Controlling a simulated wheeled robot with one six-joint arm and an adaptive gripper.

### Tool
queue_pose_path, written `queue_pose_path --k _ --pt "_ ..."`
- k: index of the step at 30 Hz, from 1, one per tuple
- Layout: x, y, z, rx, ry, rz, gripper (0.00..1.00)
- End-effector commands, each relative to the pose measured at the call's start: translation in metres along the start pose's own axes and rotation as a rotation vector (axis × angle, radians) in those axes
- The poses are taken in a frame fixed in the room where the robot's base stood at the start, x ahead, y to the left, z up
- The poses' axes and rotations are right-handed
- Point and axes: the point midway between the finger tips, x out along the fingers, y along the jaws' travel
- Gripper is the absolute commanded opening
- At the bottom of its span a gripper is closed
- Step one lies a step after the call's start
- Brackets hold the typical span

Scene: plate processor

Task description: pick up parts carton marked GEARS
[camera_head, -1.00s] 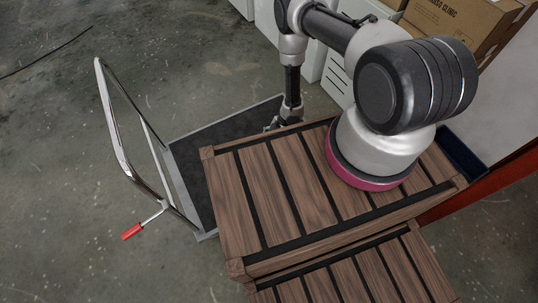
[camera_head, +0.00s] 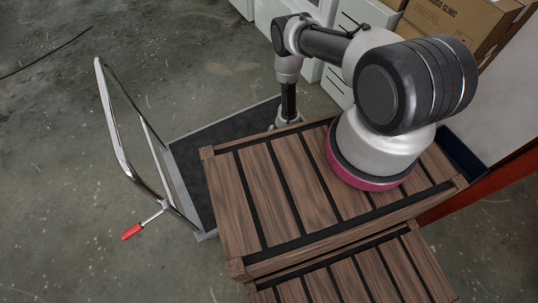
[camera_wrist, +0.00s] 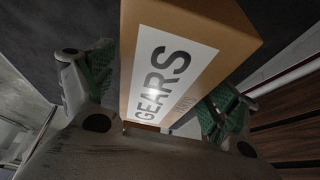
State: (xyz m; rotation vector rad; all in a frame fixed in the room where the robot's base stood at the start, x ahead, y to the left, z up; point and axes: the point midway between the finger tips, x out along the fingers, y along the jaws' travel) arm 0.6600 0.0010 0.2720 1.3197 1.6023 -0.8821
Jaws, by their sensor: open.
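The carton marked GEARS (camera_wrist: 178,55) is brown with a white label in black letters. In the wrist view it stands close up, between the two green-padded fingers of my gripper (camera_wrist: 158,95). The fingers are open, one at each side of the carton, and I cannot tell whether either touches it. In the head view the carton is not visible.
A platform trolley with a dark deck (camera_head: 192,165) and a chrome handle (camera_head: 118,140) stands left of the crate. A red lever (camera_head: 131,232) sticks out from it. White cabinets (camera_head: 345,35) and a cardboard box (camera_head: 450,28) stand behind.

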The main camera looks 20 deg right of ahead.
Motion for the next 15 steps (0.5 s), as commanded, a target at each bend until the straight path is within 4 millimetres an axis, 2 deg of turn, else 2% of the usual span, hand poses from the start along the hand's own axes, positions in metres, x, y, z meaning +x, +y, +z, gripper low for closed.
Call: queue_pose_path --k 12,13,15 --pt "0.0022 0.0002 0.0010 -0.001 0.000 0.000 0.88" --pt "0.0022 0.0002 0.0010 0.000 0.000 0.000 0.86" --pt "0.0022 0.0001 0.0010 -0.001 0.000 0.000 0.73"
